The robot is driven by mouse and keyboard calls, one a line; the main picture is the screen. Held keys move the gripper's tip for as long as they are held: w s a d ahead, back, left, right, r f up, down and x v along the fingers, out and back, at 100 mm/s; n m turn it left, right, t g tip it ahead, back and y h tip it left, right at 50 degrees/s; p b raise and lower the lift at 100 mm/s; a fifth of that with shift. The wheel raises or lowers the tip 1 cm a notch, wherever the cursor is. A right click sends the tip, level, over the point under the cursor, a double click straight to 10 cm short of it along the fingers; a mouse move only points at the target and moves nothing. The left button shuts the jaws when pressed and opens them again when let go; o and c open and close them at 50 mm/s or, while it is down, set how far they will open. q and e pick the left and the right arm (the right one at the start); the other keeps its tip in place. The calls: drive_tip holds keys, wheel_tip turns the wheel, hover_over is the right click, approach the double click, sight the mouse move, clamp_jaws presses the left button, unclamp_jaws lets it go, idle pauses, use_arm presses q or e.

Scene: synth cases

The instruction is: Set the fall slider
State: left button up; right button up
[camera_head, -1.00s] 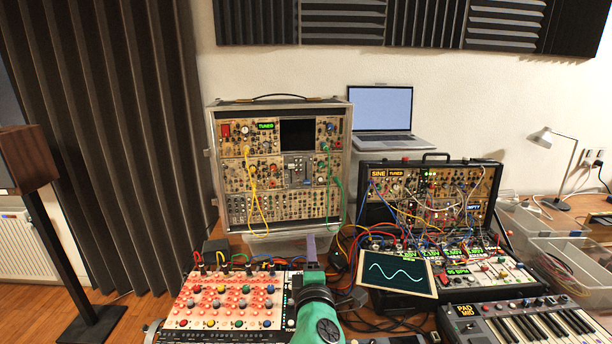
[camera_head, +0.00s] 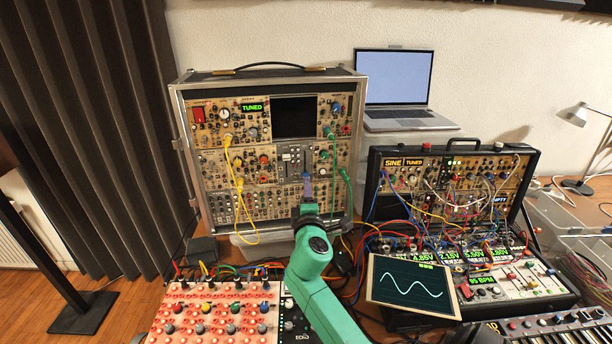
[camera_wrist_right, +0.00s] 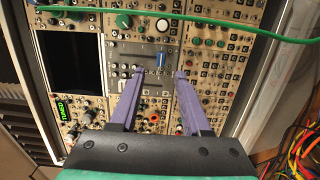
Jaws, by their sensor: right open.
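The upright synth case (camera_head: 180,130) has a grey slider module (camera_head: 295,158) under its dark screen. In the right wrist view the grey module (camera_wrist_right: 125,52) is turned sideways, with dark slots and a blue slider cap (camera_wrist_right: 160,58); its lettering is too small to read. My right gripper (camera_head: 308,188) is raised in front of the module. In the wrist view its two purple fingers (camera_wrist_right: 158,76) are open and empty, one either side of the cap's line, with the cap just beyond the tips. I cannot tell whether they touch the panel. My left gripper is not in view.
A green cable (camera_wrist_right: 200,23) crosses the panel near the fingers. Yellow cables (camera_head: 235,185) hang left of the gripper. A red-lit panel (camera_head: 210,310), a scope tablet (camera_head: 410,285) and a second, cabled case (camera_head: 450,165) stand nearby. A laptop (camera_head: 397,80) is behind.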

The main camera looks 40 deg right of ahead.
sight(306, 175)
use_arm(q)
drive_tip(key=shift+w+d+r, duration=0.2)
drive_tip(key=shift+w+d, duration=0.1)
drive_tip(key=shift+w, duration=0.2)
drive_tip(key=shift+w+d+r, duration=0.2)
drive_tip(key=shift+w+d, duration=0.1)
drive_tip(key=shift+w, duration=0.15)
use_arm(e)
drive_tip(key=x, duration=0.6)
drive_tip(key=shift+c, duration=0.6)
drive_tip(key=shift+d+f, duration=0.1)
clamp_jaws()
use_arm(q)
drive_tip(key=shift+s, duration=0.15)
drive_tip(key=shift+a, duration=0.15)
